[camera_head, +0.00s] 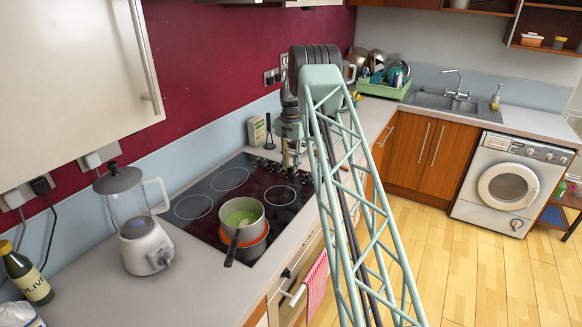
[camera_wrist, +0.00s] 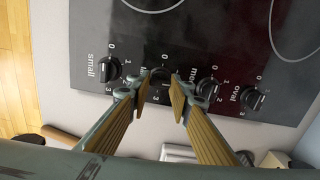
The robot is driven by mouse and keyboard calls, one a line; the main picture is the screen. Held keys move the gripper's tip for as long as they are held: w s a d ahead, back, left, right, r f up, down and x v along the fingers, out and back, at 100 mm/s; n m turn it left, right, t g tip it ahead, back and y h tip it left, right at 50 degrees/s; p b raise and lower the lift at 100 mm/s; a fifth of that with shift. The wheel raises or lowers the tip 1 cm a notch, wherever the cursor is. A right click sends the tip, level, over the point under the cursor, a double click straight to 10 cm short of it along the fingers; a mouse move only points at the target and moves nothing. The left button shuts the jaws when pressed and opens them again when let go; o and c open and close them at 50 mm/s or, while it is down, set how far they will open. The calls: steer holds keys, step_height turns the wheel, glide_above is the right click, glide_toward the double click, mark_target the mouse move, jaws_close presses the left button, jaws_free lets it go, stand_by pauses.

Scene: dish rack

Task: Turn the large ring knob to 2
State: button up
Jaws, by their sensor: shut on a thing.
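The hob's control knobs show in the wrist view in a row, with printed labels and numbers. The large ring knob (camera_wrist: 160,76) is between the fingertips of my gripper (camera_wrist: 162,90), which is shut on it; its label is mostly hidden by a finger, and I cannot read its pointer. In the head view my gripper (camera_head: 290,150) reaches down at the far end of the black hob (camera_head: 207,190), where the arm hides part of the knob row.
The small knob (camera_wrist: 108,70) and the oval knob (camera_wrist: 253,97) sit in the same row, with another knob (camera_wrist: 207,87) close beside the right finger. A pot (camera_head: 243,213) stands on the hob. A blender (camera_head: 140,235) stands on the counter at left.

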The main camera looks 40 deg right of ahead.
steer(key=m, duration=0.6)
stand_by(0.3)
steer(key=shift+m, duration=0.3)
steer(key=o, duration=0.8)
steer(key=shift+o, duration=0.2)
steer(key=shift+r, duration=0.15)
step_height(320, 180, up, 12)
stand_by(0.4)
stand_by(0.6)
